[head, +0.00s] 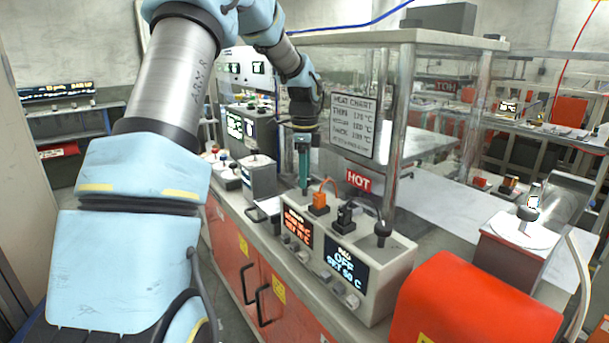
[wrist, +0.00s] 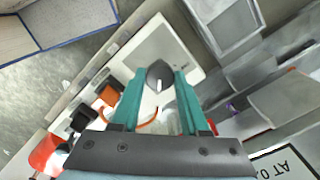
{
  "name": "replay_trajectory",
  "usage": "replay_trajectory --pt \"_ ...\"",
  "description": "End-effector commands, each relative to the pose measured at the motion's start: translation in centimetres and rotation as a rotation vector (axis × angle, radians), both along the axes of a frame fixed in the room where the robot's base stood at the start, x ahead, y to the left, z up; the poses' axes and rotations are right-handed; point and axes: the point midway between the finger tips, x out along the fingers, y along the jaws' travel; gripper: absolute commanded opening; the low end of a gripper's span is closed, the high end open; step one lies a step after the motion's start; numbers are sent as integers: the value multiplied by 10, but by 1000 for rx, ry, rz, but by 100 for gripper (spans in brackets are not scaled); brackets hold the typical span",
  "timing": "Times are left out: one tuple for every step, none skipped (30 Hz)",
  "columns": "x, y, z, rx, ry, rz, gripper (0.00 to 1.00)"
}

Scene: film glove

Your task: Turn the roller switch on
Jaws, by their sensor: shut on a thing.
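My gripper (head: 303,184) points down over the far left end of a beige control box (head: 375,290) in the head view. In the wrist view its two green fingers stand on either side of a dark knob (wrist: 158,72) with a white mark, and they are shut on it. The knob is hidden behind the fingers in the head view, and I cannot read a label that names it as the roller switch. The box has a left display (head: 298,228) with orange text, too small to read fully, and a right display (head: 346,267) reading OFF, SET 60 C.
An orange plug (head: 318,203) and a black plug (head: 346,216) with cables stand on the box, close to my gripper. A black knob (head: 382,235) is at its near right end. A clear-walled enclosure with a HOT sign (head: 358,180) stands just behind. A red rounded cover (head: 475,305) is at front right.

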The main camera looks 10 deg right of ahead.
Motion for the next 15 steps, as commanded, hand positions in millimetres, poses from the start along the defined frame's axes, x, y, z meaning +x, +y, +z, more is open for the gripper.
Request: replay_trajectory --pt "0 -1 1 -2 -2 -2 0" --pt "0 -1 1 -2 -2 -2 45" --pt "0 -1 1 -2 -2 -2 50" --pt "0 -1 1 -2 -2 -2 53" --pt "0 -1 1 -2 -2 -2 57" --pt "0 -1 1 -2 -2 -1 61" --pt "0 -1 1 -2 -2 -1 64" --pt "0 -1 1 0 -1 -1 68" --pt "0 -1 0 0 -1 -1 72" --pt "0 -1 0 0 -1 0 74" --pt "0 -1 0 0 -1 0 74" --pt "0 0 0 0 -1 0 74" --pt "0 0 0 0 -1 0 74" --pt "0 0 0 0 0 0 74" --pt "0 0 0 0 0 0 74"
